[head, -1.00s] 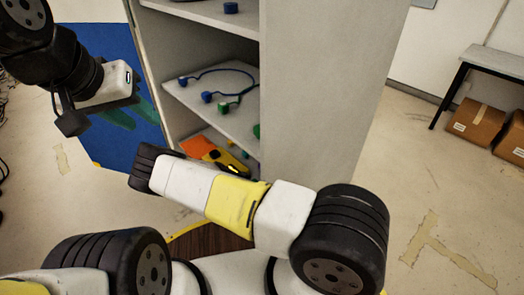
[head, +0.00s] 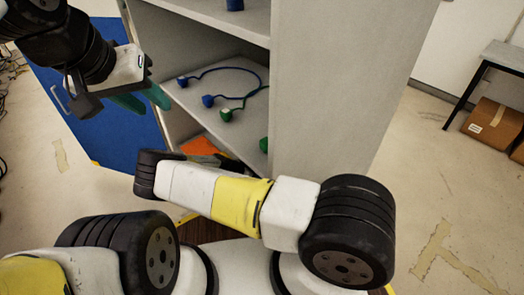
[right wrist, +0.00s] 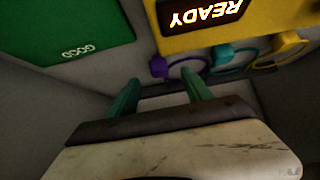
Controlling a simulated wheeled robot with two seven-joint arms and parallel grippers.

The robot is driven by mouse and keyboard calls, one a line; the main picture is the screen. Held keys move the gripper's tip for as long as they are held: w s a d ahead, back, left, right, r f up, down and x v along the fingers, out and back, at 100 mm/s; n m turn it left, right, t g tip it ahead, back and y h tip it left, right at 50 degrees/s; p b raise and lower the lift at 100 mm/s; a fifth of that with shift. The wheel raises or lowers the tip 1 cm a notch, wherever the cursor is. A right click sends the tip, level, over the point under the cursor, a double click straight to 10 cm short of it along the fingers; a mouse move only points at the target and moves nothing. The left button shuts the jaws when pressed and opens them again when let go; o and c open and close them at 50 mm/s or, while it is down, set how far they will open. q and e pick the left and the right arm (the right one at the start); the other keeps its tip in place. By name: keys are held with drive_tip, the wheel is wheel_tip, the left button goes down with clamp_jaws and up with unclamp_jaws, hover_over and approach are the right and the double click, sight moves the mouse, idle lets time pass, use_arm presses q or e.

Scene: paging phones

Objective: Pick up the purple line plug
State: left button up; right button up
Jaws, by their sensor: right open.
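The purple line plug (right wrist: 160,68) shows in the right wrist view, at the lower front of a yellow unit (right wrist: 200,22) with a lit READY display. My right gripper (right wrist: 160,80) is open, its two green fingertips apart on either side of the plug's position, with the plug just beyond them. Nothing is seen between the fingers. In the head view my right gripper is hidden. My left gripper (head: 146,99) is open and empty at the upper left, in front of a blue panel.
A green panel marked GOOD (right wrist: 62,28) is at the left. In the head view, blue and green plugs with cords lie on the shelf (head: 190,105) of a grey cabinet (head: 335,70).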

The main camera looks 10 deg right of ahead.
drive_tip(key=shift+w+d+f, duration=0.2)
drive_tip(key=x, duration=0.7)
drive_tip(key=shift+d+r, duration=0.1)
drive_tip(key=shift+d, duration=0.3)
clamp_jaws()
